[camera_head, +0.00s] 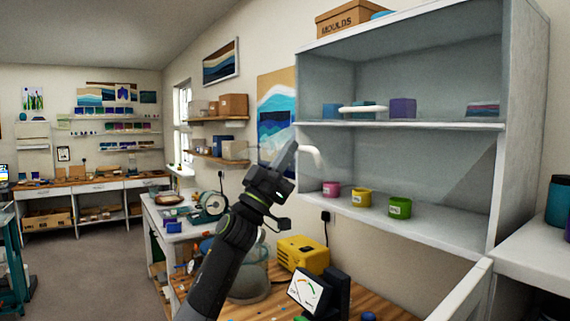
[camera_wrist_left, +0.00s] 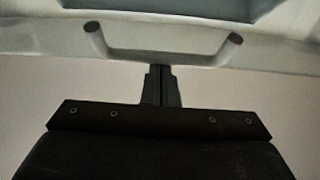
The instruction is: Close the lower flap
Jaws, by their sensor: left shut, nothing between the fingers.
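The wall cabinet (camera_head: 522,120) has an upper and a lower compartment. A pale curved handle (camera_head: 314,155), which looks like the lower flap's, shows beside my left gripper (camera_head: 290,150) at the cabinet's left side. The flap panel is hard to make out, and its exact angle I cannot tell. In the left wrist view my left gripper (camera_wrist_left: 161,70) is shut and empty, its fingertips just below the middle of a pale U-shaped handle (camera_wrist_left: 160,55). I cannot tell if they touch it. My right gripper is not in view.
Pink (camera_head: 331,188), yellow (camera_head: 361,197) and green (camera_head: 399,207) cups stand on the lower shelf. Another pale handle (camera_head: 362,109) crosses the upper compartment. Below, a yellow device (camera_head: 302,254) and a gauge (camera_head: 308,291) stand on the wooden bench.

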